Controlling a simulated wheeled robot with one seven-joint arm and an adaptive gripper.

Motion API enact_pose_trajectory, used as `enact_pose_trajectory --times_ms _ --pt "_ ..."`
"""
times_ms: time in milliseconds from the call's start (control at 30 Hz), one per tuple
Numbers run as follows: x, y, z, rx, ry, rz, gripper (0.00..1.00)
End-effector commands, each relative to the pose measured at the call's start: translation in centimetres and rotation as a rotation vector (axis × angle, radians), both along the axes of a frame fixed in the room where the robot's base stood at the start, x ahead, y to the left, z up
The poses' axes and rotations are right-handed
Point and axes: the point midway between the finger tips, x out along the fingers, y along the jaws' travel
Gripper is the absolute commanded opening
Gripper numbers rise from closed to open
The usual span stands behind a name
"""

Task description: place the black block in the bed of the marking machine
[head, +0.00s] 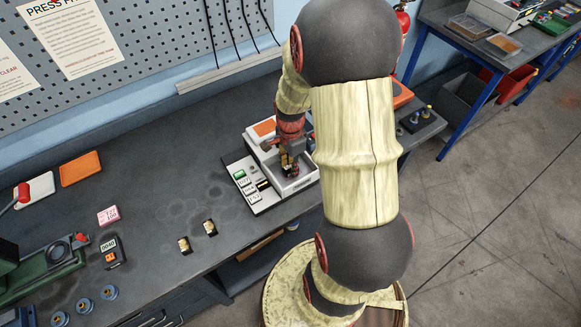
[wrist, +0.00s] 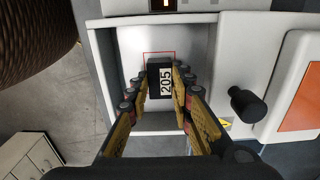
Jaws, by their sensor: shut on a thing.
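The black block (wrist: 154,80) carries a white label reading 205 and sits between the yellow fingers of my gripper (wrist: 166,88) in the wrist view. My gripper is shut on it. The block is over or in the white bed (wrist: 200,62) of the marking machine, overlapping a thin red outline there. I cannot tell whether it touches the bed floor. In the head view my gripper (head: 288,168) reaches down into the marking machine (head: 250,190); the block is mostly hidden there by the fingers.
A black knob (wrist: 247,104) stands right of the bed. Orange and white trays (head: 80,168) lie at the left.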

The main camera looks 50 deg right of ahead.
Motion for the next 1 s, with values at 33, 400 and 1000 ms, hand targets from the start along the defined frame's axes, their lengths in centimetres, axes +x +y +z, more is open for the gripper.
enact_pose_trajectory --times_ms 33,400,1000 --pt "0.09 -0.05 -0.31 -0.002 -0.003 0.0 0.0" --pt "0.1 -0.05 -0.63 -0.002 -0.003 0.0 0.0" --pt "0.06 -0.03 -0.48 -0.002 -0.003 0.0 0.4"
